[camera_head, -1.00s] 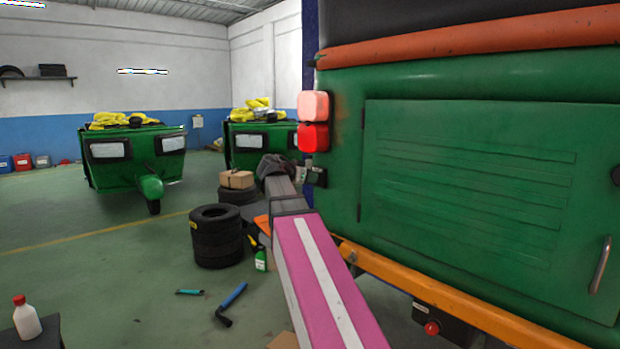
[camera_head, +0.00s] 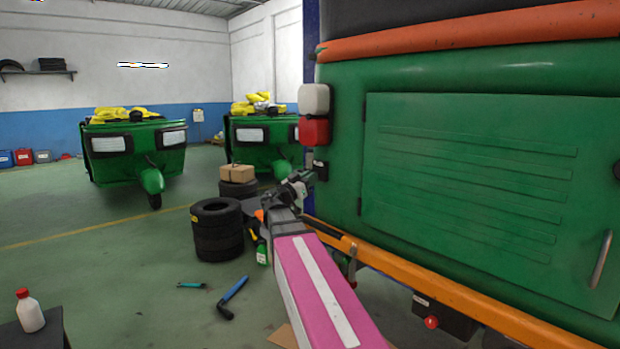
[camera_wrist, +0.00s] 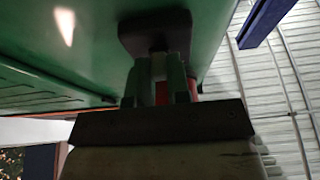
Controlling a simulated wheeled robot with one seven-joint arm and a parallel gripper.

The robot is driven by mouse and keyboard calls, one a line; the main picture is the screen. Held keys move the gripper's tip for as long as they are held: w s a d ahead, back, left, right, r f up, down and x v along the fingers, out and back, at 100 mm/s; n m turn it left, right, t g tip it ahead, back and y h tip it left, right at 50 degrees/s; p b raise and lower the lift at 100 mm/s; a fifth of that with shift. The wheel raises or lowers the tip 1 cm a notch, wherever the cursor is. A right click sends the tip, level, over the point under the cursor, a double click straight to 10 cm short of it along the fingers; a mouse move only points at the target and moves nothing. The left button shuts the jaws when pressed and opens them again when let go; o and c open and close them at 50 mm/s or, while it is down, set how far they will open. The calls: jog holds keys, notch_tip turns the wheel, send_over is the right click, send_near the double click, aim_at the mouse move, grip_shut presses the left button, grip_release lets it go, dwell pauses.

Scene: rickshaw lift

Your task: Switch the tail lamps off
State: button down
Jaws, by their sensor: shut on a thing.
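The tail lamps are stacked on the left edge of the green rickshaw back: a white upper lamp (camera_head: 314,99) and a dull red lower lamp (camera_head: 313,131). Neither glows. A small dark switch box (camera_head: 321,170) is fixed just below them; it also shows in the wrist view (camera_wrist: 152,32). My gripper (camera_head: 303,178) is at this box. In the wrist view its fingers (camera_wrist: 165,75) are closed at the box's underside, shut on the switch lever, which they mostly hide.
The orange bumper bar (camera_head: 430,283) runs below the rickshaw body, with a box and red button (camera_head: 432,322) under it. Stacked tyres (camera_head: 217,230), a cardboard box (camera_head: 237,174) and floor tools stand left of my arm. Two green rickshaws are farther back.

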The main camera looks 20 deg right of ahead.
dwell(0.3)
jog(key=c, duration=1.1)
grip_release()
jog(key=shift+f, duration=0.1)
jog(key=v, duration=1)
jog(key=shift+a+f, duration=0.3)
jog(key=shift+f, duration=0.05)
